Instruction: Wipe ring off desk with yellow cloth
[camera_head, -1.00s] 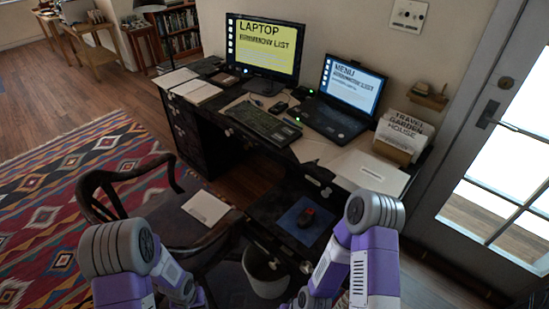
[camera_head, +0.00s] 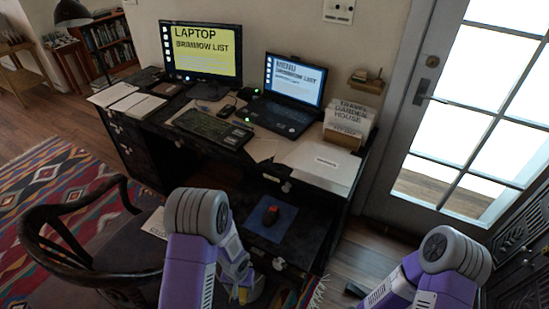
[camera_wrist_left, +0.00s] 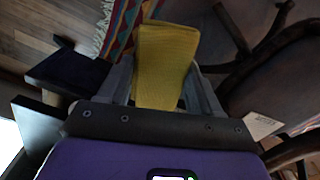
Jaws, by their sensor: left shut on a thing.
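The yellow cloth (camera_wrist_left: 167,55) is held in my left gripper (camera_wrist_left: 163,85), with one finger on each side of it in the left wrist view. In the head view a small yellow patch (camera_head: 243,295) shows at the end of my left arm, low and in front of the desk. The dark desk (camera_head: 307,188) stands ahead, and its top is above and beyond my left gripper. I cannot make out a ring on it. My right arm (camera_head: 440,265) is at the lower right; its gripper is not visible.
A monitor (camera_head: 203,50), laptop (camera_head: 287,95), keyboard (camera_head: 213,127), papers (camera_head: 318,160) and a book holder (camera_head: 345,127) crowd the desktop. A wooden chair (camera_head: 60,245) is at left; a glass door (camera_head: 480,110) is at right.

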